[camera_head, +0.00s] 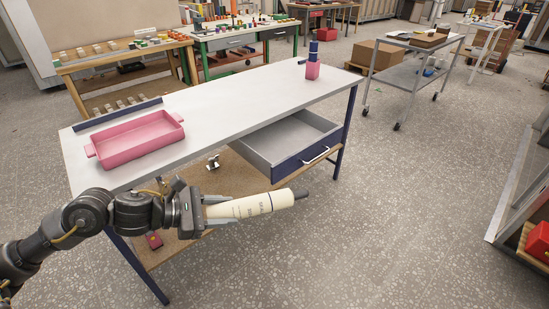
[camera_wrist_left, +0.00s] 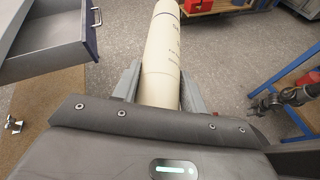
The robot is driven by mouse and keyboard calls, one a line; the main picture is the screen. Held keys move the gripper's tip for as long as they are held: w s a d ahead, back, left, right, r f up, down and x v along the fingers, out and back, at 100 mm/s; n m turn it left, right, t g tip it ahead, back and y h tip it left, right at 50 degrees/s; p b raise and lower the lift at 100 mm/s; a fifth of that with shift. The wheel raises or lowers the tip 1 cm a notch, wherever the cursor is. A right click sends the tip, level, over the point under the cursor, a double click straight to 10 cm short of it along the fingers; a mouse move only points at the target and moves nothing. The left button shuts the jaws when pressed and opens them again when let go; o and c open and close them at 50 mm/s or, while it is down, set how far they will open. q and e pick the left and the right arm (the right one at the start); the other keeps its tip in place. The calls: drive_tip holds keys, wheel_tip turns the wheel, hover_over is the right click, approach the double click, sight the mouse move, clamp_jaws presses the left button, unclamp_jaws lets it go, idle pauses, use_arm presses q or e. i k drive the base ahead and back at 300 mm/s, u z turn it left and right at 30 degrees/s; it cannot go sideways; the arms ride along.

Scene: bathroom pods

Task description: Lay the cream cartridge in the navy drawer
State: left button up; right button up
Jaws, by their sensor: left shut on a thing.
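The cream cartridge (camera_head: 252,205) is a long cream tube with a dark nozzle at its right end. My left gripper (camera_head: 205,210) is shut on its rear end and holds it roughly level, in front of the table and nearer to me than the drawer. In the left wrist view the cartridge (camera_wrist_left: 161,60) lies between the fingers of my left gripper (camera_wrist_left: 158,95) and points away. The navy drawer (camera_head: 303,160) is pulled out under the tabletop, with a pale handle and a grey, empty-looking inside. It also shows in the left wrist view (camera_wrist_left: 45,45).
The tabletop (camera_head: 220,105) carries a pink tray (camera_head: 136,138) at the left and a pink cup (camera_head: 312,71) with a navy item at the far right. A wooden lower shelf (camera_head: 225,180) holds a small metal part (camera_head: 213,162). The floor in front is clear.

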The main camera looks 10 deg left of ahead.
sight(289, 135)
drive_tip(key=z, duration=0.7)
drive_tip(key=i, duration=1.05)
drive_tip(key=u, duration=0.55)
drive_tip(key=i, duration=0.85)
drive_tip(key=u, duration=0.9)
